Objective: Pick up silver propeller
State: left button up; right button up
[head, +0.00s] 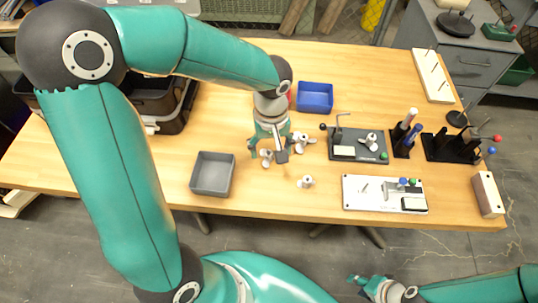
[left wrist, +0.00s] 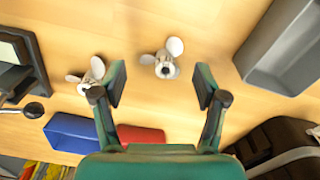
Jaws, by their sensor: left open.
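A silver propeller (head: 267,158) lies on the wooden table just by my left gripper (head: 267,152). In the left wrist view this propeller (left wrist: 164,64) shows ahead of and between the spread fingers of my left gripper (left wrist: 158,92), apart from them. My left gripper is open and empty, pointing down over the table. A second silver propeller (head: 300,140) lies just right of the gripper; it seems to be the one at left in the wrist view (left wrist: 92,76). A third (head: 306,182) lies nearer the front edge. My right gripper (head: 370,287) is low at the front, off the table.
A grey bin (head: 213,173) stands left of the gripper, and a blue bin (head: 315,97) behind it. A red bin (left wrist: 140,134) is beside the blue one. A dark tray (head: 344,138) with another propeller and a white tray (head: 384,194) stand right. A black crate (head: 165,112) is left.

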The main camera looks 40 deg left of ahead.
aim_at(271, 152)
pick_arm(q)
notch_tip(271, 152, down, 2)
jog(key=shift+f, duration=0.25)
jog(key=c, duration=1)
jog(key=shift+o, duration=0.2)
jog(key=shift+r, duration=0.15)
notch_tip(271, 152, up, 20)
jog(key=p, duration=0.2)
